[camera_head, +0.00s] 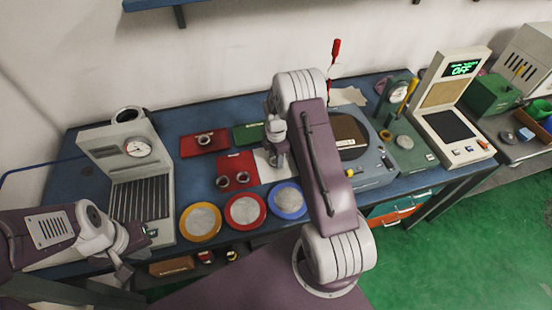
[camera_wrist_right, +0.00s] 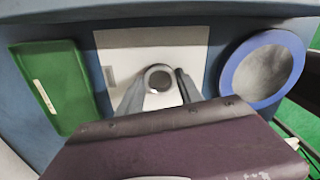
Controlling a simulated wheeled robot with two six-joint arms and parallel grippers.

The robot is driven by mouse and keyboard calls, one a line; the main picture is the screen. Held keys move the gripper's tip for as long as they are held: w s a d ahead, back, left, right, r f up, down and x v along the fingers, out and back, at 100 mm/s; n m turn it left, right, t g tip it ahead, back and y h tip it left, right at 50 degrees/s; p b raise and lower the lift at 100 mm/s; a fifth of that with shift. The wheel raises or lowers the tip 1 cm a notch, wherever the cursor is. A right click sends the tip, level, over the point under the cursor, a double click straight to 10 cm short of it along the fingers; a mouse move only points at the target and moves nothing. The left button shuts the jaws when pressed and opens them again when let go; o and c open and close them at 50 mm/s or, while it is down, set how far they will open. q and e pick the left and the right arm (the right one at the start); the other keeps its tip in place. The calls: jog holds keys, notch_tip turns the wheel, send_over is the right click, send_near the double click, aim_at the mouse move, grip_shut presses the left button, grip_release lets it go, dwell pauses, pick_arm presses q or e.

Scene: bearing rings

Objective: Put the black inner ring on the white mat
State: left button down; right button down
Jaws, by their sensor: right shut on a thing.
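The white mat (camera_head: 262,168) lies on the blue bench, partly hidden by my right arm in the head view. It also shows in the right wrist view (camera_wrist_right: 122,48). My right gripper (camera_wrist_right: 158,92) is over the mat, with its fingers on either side of the black inner ring (camera_wrist_right: 148,76). It is shut on the ring. The ring lies within the mat's outline; whether it touches the mat I cannot tell. In the head view the right gripper (camera_head: 276,162) hides the ring. My left gripper (camera_head: 122,265) is at the lower left, away from the mat; its jaw opening is unclear.
A red mat (camera_head: 237,163) with two rings is left of the white mat. A green tray (camera_head: 247,134) and a red tray (camera_head: 203,143) lie behind. Blue (camera_head: 287,200), red (camera_head: 245,211) and yellow (camera_head: 200,222) round dishes line the front edge. A gauge press (camera_head: 133,165) stands left.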

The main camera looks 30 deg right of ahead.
jog(key=shift+w+f, duration=0.15)
jog(key=shift+f, duration=0.2)
jog(key=shift+f, duration=0.2)
jog(key=c, duration=0.8)
grip_release()
